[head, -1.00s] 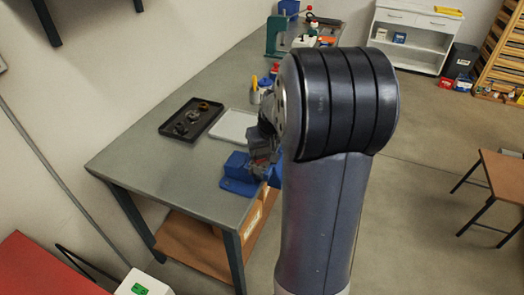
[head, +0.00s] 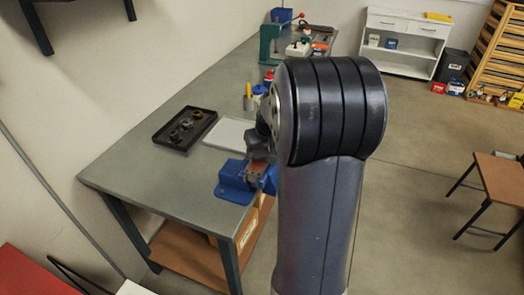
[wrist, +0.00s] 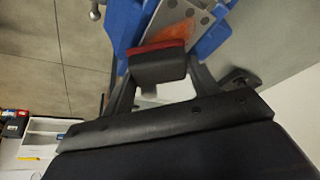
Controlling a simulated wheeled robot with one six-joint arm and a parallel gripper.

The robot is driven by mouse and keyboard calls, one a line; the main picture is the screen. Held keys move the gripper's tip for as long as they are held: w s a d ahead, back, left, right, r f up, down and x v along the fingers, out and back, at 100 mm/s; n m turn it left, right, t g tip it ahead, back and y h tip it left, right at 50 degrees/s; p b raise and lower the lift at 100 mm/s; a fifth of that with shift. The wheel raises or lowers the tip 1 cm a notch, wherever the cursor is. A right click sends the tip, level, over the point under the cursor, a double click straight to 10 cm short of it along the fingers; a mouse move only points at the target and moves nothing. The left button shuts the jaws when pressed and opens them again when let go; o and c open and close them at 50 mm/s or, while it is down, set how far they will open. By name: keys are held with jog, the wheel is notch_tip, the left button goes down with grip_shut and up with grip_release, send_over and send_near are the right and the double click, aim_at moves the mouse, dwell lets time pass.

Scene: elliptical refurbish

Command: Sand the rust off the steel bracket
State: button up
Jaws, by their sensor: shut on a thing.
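The steel bracket (wrist: 190,19) is held in the blue vise (head: 234,185) at the right edge of the workbench. It is a grey plate with holes and an orange-brown rust patch (wrist: 168,30), seen in the wrist view. The vise also fills the top of the wrist view (wrist: 122,22). My gripper (wrist: 159,70) is shut on a dark sanding block (wrist: 158,68) with a red edge layer. The block is at the near end of the rust patch and hides part of the bracket. I cannot tell whether it touches. In the head view my gripper (head: 260,148) is partly hidden by my arm.
A black tray (head: 160,136) with several dark round parts and a pale tray (head: 228,134) lie on the workbench (head: 150,185). A yellow item in a holder (head: 248,100) and a red-capped bottle (head: 268,78) stand behind. The bench's left front is clear.

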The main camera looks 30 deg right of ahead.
jog(key=shift+s+a+f+b, duration=0.1)
jog(key=shift+s+a+b, duration=0.1)
jog(key=shift+s+a, duration=0.55)
jog(key=shift+s+a+f+b, duration=0.15)
jog(key=shift+s+a, duration=0.3)
jog(key=shift+a, duration=0.5)
jog(key=shift+s+a+r+b, duration=0.1)
jog(key=shift+s+a+b, duration=0.1)
jog(key=shift+s+a, duration=0.55)
jog(key=shift+w, duration=0.15)
jog(key=shift+r+p, duration=2.25)
jog(key=shift+r, duration=0.75)
notch_tip(320, 180, up, 3)
jog(key=shift+f+p, duration=0.1)
jog(key=shift+p, duration=1)
jog(key=b, duration=0.6)
send_over(251, 170)
jog(key=s, duration=0.2)
jog(key=f, duration=0.7)
jog(key=shift+w, duration=0.25)
